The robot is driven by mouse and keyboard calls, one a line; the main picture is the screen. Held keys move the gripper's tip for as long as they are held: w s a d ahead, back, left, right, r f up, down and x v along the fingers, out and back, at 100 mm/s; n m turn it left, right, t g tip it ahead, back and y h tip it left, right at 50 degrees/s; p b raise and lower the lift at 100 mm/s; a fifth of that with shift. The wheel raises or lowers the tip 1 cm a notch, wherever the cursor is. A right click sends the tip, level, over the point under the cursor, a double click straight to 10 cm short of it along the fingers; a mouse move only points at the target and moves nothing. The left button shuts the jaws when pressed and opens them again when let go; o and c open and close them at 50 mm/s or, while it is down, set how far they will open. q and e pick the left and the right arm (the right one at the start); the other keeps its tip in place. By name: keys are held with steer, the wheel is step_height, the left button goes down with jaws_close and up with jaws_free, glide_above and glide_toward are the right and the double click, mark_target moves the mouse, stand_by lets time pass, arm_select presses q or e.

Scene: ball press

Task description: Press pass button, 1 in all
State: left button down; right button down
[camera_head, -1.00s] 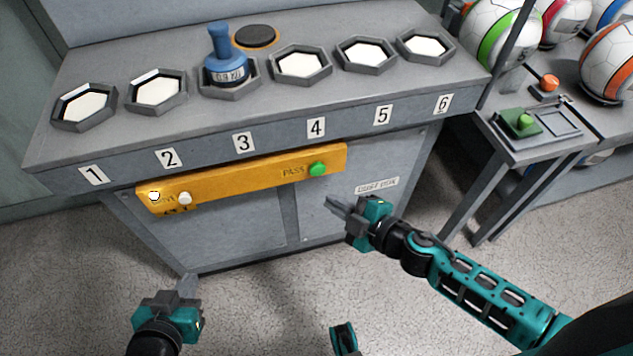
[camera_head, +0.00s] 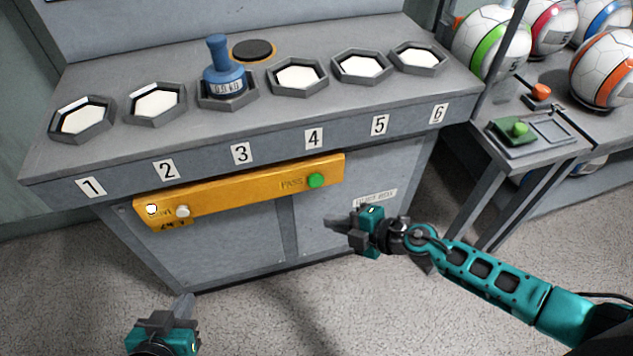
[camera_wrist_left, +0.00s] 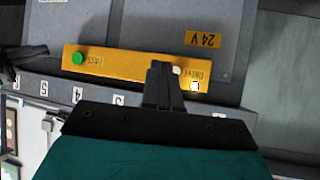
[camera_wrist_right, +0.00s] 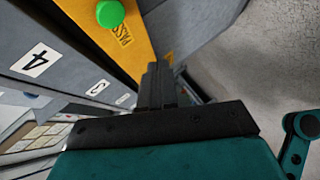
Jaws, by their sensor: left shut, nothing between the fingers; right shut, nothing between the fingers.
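The green pass button (camera_head: 315,180) sits at the right end of the yellow panel (camera_head: 245,188) on the machine's front, beside the word PASS. It also shows in the left wrist view (camera_wrist_left: 78,59) and the right wrist view (camera_wrist_right: 110,14). A white button (camera_head: 183,211) is near the panel's left end. My right gripper (camera_head: 330,222) is shut and empty, below and slightly right of the green button in the picture, apart from it. My left gripper (camera_head: 186,302) is shut and empty, low at the left, below the panel's left end.
The grey machine top (camera_head: 400,95) has several numbered hexagonal sockets. A blue-handled tool (camera_head: 224,75) stands in socket 3. Floor in front is clear.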

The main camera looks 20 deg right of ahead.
mark_target(316, 181)
arm_select(q)
steer(key=shift+w+d+f+b, duration=0.25)
steer(key=shift+d+b, duration=0.25)
steer(key=shift+b, duration=0.35)
arm_select(e)
steer(key=w, duration=0.7)
steer(key=shift+w+a, duration=0.15)
steer(key=shift+w, duration=0.15)
arm_select(q)
steer(key=shift+a+f, duration=0.15)
steer(key=shift+a, duration=0.05)
steer(key=shift+s+d, duration=0.1)
stand_by(0.5)
arm_select(e)
steer(key=shift+w, duration=0.1)
steer(key=shift+w, duration=0.3)
